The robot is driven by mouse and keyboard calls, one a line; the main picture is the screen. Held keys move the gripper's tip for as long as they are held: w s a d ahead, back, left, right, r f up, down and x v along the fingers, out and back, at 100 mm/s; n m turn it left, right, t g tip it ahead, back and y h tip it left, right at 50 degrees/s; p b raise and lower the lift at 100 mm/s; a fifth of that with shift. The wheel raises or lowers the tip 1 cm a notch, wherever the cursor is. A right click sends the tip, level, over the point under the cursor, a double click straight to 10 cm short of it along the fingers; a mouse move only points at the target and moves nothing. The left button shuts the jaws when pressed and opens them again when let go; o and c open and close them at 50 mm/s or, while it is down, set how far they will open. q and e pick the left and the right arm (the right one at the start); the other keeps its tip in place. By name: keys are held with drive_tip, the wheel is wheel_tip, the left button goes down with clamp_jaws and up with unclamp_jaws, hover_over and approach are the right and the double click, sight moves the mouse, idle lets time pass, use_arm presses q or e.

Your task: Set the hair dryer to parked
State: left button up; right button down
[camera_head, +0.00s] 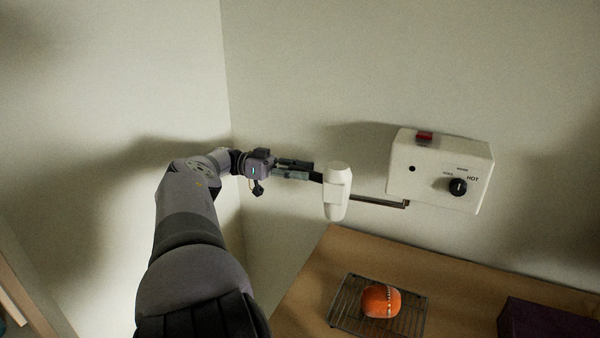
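The white hair dryer (336,190) stands out from the wall, left of the white wall box (425,165). A thin dark bar (378,201) runs between the dryer and the box's lower left. The box has a black dial (458,187) with small lettering, "HOT" readable at its right, and a red switch (424,136) on top. My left gripper (312,172) reaches in from the left, its fingers pointing at the dryer's left side. A short dark piece bridges fingertips and dryer; I cannot tell whether it is gripped. My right gripper is not in view.
Below is a wooden counter (450,285). On it a wire rack (349,316) holds an orange round object (381,301). A dark purple box (545,322) sits at the lower right. The wall corner is close behind my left wrist.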

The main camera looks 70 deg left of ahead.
use_arm(q)
drive_tip(key=shift+o, duration=0.8)
drive_tip(key=shift+s, duration=0.1)
drive_tip(key=shift+a+r, duration=0.1)
drive_tip(key=shift+r, duration=0.15)
wheel_tip(320, 180, up, 10)
drive_tip(key=shift+f, duration=0.2)
drive_tip(key=shift+c, duration=0.2)
